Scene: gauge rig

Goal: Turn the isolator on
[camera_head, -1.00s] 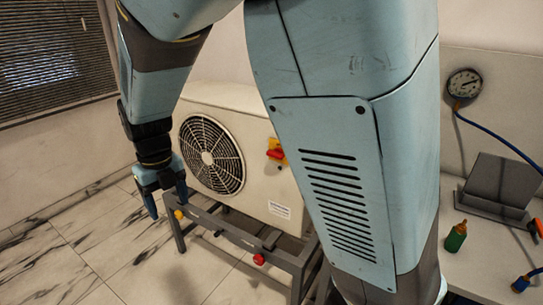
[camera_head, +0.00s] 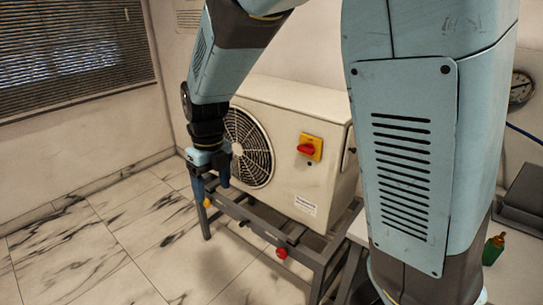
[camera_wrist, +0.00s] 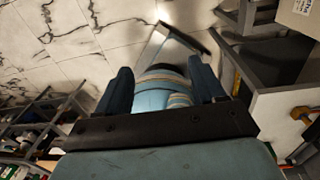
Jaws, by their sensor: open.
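The isolator (camera_head: 309,147) is a red rotary handle on a yellow plate, on the side of a cream outdoor unit (camera_head: 290,112) with a round fan grille. In the head view the red handle lies roughly level, tilted slightly. My gripper (camera_head: 212,192) hangs in front of the fan grille, to the left of and lower than the isolator, apart from it. Its fingers point down and are open and empty. In the wrist view the two dark fingers (camera_wrist: 164,84) stand apart with part of my own blue body between and beyond them. The isolator does not show there.
The unit stands on a grey metal frame (camera_head: 265,232) with a red knob (camera_head: 281,253) and a yellow knob (camera_head: 207,203). A bench at right holds a green bottle (camera_head: 493,249) and a grey plate; a gauge (camera_head: 521,88) is on the wall. Tiled floor at left is clear.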

